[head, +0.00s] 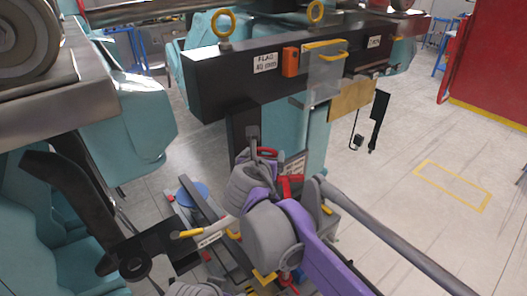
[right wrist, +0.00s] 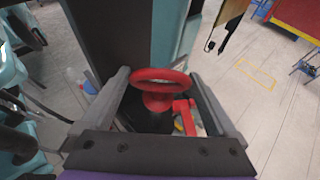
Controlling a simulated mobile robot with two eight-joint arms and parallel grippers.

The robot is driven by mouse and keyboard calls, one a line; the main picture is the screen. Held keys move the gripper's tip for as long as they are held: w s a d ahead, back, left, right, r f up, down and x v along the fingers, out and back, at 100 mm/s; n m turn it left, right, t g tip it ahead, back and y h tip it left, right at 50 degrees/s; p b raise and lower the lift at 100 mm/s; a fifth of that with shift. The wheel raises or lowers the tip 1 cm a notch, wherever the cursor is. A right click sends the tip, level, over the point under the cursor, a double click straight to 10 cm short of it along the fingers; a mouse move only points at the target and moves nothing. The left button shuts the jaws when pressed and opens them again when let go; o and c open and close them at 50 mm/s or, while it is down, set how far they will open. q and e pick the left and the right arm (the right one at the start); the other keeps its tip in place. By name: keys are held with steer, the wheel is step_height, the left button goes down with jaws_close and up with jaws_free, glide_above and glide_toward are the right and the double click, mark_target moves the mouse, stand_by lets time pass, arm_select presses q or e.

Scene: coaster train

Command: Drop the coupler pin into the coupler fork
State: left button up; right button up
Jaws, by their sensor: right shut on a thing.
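The coupler pin, with a red ring handle (right wrist: 160,74), stands upright between the fingers of my right gripper (head: 262,160) in the right wrist view. The gripper is shut on it. In the head view only a bit of the red ring (head: 267,151) shows above the grey fingers. The pin's lower end is hidden. A black bar with a round eye (head: 135,267) at the lower left looks like part of the coupler; I cannot tell whether it is the fork. My left gripper is not clearly in view.
A black beam (head: 215,85) with labels, an orange box (head: 290,62) and yellow lifting rings crosses above my right gripper. A teal column stands behind it. Dark parts hang from the beam at right. A yellow-handled lever (head: 190,233) lies near the eye bar.

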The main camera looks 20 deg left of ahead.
arm_select(q)
steer(key=shift+g, duration=0.3)
steer(key=shift+s+f+b, duration=0.3)
steer(key=shift+f+b, duration=0.3)
steer(key=shift+f, duration=0.25)
steer(key=shift+s+f+b, duration=0.3)
steer(key=shift+f+b, duration=0.35)
steer(key=shift+f, duration=0.25)
steer(key=shift+s+f+b, duration=0.3)
steer(key=shift+f+b, duration=0.3)
steer(key=shift+f, duration=0.25)
arm_select(e)
steer(key=shift+f, duration=3.9)
steer(key=o, duration=1.4)
steer(key=shift+o, duration=0.2)
arm_select(q)
steer(key=shift+f, duration=0.15)
arm_select(e)
steer(key=v, duration=1)
steer(key=shift+s, duration=0.35)
steer(key=shift+d+r, duration=0.1)
